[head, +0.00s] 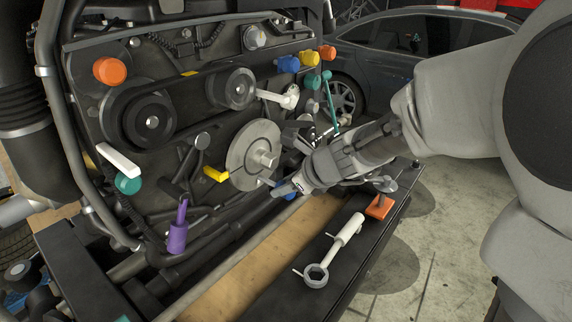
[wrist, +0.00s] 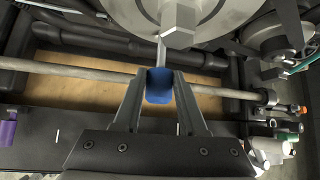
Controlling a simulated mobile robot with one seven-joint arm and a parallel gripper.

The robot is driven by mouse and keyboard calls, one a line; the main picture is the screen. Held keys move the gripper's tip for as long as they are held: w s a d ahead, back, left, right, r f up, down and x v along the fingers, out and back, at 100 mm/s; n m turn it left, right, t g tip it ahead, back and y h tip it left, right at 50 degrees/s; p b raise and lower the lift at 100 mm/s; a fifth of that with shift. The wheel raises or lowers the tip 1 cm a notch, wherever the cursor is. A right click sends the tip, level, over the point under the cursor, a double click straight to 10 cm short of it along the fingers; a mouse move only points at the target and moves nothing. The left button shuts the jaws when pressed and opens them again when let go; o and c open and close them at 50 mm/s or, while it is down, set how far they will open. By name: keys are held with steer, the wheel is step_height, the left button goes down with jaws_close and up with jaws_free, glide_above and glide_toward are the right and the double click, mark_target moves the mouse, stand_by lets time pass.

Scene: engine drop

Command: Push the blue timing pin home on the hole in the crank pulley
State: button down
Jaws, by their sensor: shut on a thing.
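The crank pulley is a pale metal disc with a raised centre hub, standing upright on the engine's front face in the head view (head: 240,158). Its lower rim fills the top of the wrist view (wrist: 205,22). The blue timing pin (wrist: 158,88) has a blue grip and a thin pale shank. My gripper (wrist: 159,78) is shut on the blue grip, one finger on each side. The shank points up to the pulley's lower edge. Its tip and the hole are hidden, so I cannot tell how deep it sits. In the head view my gripper (head: 281,187) is just below right of the pulley.
A yellow handle (head: 216,174) is left of the pulley, and a purple one (head: 178,232) lower left. A white-handled ring tool (head: 337,249) and an orange block (head: 379,207) lie on the black rail in front. A long rod (wrist: 75,68) runs crosswise beneath my fingers.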

mark_target(266, 179)
steer(key=shift+w+a+p, duration=0.3)
steer(key=shift+w+a, duration=0.45)
steer(key=shift+a, duration=0.15)
steer(key=shift+w+a+p, duration=0.3)
steer(key=shift+w+a, duration=0.4)
steer(key=shift+a, duration=0.2)
stand_by(0.5)
steer(key=shift+s+d, duration=0.1)
steer(key=shift+d, duration=0.05)
steer(key=shift+s+d+b, duration=0.5)
steer(key=shift+s+d, duration=0.6)
steer(key=shift+d, duration=0.3)
steer(key=shift+w+a+p, duration=0.25)
steer(key=shift+w+a, duration=0.35)
steer(key=shift+a, duration=0.15)
steer(key=shift+w+a+p, duration=0.25)
steer(key=shift+w+a, duration=0.3)
steer(key=shift+a, duration=0.2)
stand_by(1.1)
steer(key=shift+c, duration=1.9)
jaws_free()
steer(key=p+v, duration=0.3)
steer(key=v, duration=1.4)
steer(key=shift+r+p, duration=0.15)
steer(key=shift+p, duration=0.15)
